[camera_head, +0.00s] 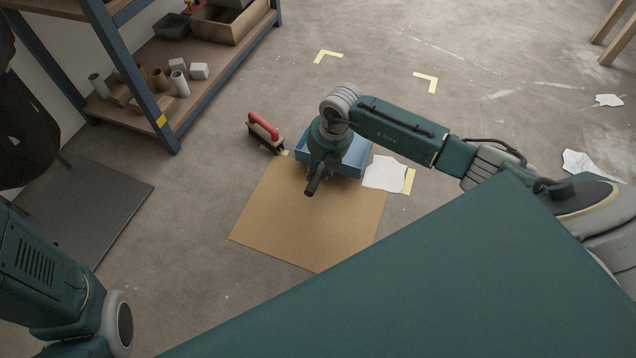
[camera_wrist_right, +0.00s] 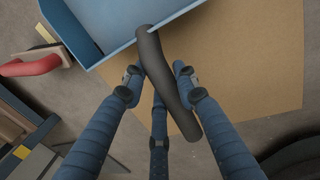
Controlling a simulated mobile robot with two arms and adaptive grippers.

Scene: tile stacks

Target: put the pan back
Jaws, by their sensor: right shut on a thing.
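The pan is a blue dustpan (camera_head: 352,158) with a dark handle (camera_wrist_right: 168,85). In the head view it is at the far edge of a brown cardboard sheet (camera_head: 300,222), partly hidden by my right arm. In the wrist view its blue tray (camera_wrist_right: 120,38) shows at the top, over or beside the cardboard (camera_wrist_right: 245,70). My right gripper (camera_head: 317,178) is shut on the handle, its fingers (camera_wrist_right: 157,80) on both sides of it. I cannot tell whether the pan touches the floor. My left gripper is out of view; only part of my left arm shows.
A red-handled brush (camera_head: 263,128) is left of the pan. A white paper scrap (camera_head: 384,174) is right of it. Yellow corner marks (camera_head: 426,80) lie on the floor, with clear floor between the far ones. A shelf (camera_head: 170,80) stands at left, a dark mat (camera_head: 90,205) below it.

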